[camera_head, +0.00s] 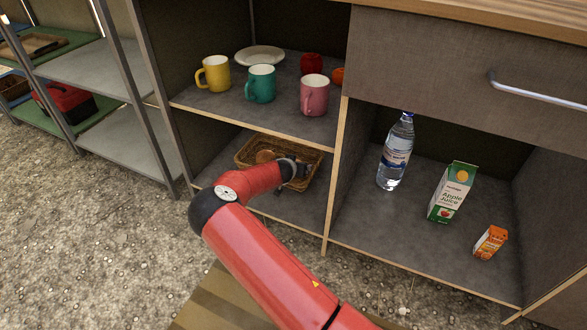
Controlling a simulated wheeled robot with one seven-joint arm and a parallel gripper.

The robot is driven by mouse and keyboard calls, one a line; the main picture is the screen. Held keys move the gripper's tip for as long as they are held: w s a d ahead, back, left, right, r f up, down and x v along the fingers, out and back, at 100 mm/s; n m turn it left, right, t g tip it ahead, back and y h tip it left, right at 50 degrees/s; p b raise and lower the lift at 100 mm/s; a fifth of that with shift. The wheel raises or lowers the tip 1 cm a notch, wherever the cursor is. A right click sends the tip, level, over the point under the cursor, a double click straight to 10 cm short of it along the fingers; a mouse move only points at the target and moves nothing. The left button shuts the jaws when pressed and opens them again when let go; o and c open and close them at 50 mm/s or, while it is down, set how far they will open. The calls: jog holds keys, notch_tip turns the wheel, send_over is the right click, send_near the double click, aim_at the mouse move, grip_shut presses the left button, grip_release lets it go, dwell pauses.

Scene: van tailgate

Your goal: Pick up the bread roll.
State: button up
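The bread roll (264,156) is a brown shape in a woven basket (312,157) on the lower left shelf of the cabinet. It is partly hidden by the basket and by my red arm. My gripper (297,170) is dark and sits over the right part of the basket, to the right of the roll. Its fingers are small and partly hidden, so I cannot tell whether it is open or shut.
A yellow mug (213,74), a teal mug (261,84) and a pink mug (314,95) stand on the shelf above. A wooden divider (335,180) separates the basket from the bottle (396,152) and juice carton (452,192). Metal shelving (130,135) stands left.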

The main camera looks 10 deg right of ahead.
jog(key=c, duration=1)
jog(key=shift+c, duration=0.2)
jog(key=shift+w+a+r, duration=0.1)
jog(key=shift+w+r, duration=0.05)
jog(key=shift+r, duration=0.3)
notch_tip(320, 180, up, 6)
jog(key=shift+r+p, duration=0.2)
jog(key=shift+p, duration=0.75)
jog(key=w+a, duration=0.3)
jog(key=a, duration=0.2)
jog(key=w+a, duration=0.4)
jog(key=a, duration=0.1)
jog(key=w+a, duration=0.4)
jog(key=a, duration=0.1)
jog(key=shift+w+a+f, duration=0.2)
jog(key=shift+a, duration=0.2)
